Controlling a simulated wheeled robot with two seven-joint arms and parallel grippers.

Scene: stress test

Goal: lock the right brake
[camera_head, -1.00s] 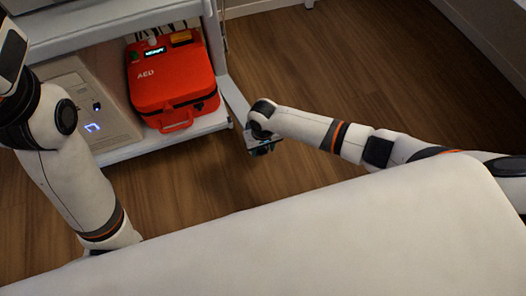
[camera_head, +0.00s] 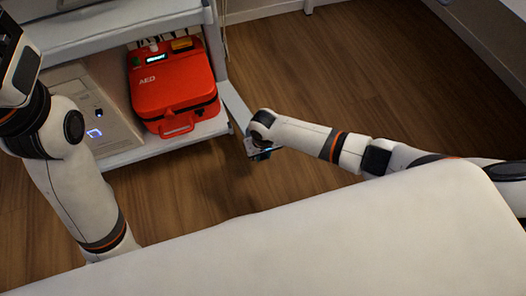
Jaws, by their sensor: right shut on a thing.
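The white cart (camera_head: 218,62) stands at the upper left, and its grey leg slopes down to the right. My right gripper (camera_head: 260,152) is low over the floor, at the lower end of this leg. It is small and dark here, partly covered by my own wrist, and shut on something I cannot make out. The right brake cannot be told apart from the gripper and leg end, so its position does not show.
A red AED case (camera_head: 172,88) lies on the cart's lower shelf, beside a pale box (camera_head: 92,105) with small blue lights. A white padded surface (camera_head: 330,235) fills the bottom foreground. The wooden floor (camera_head: 350,65) is clear on the right.

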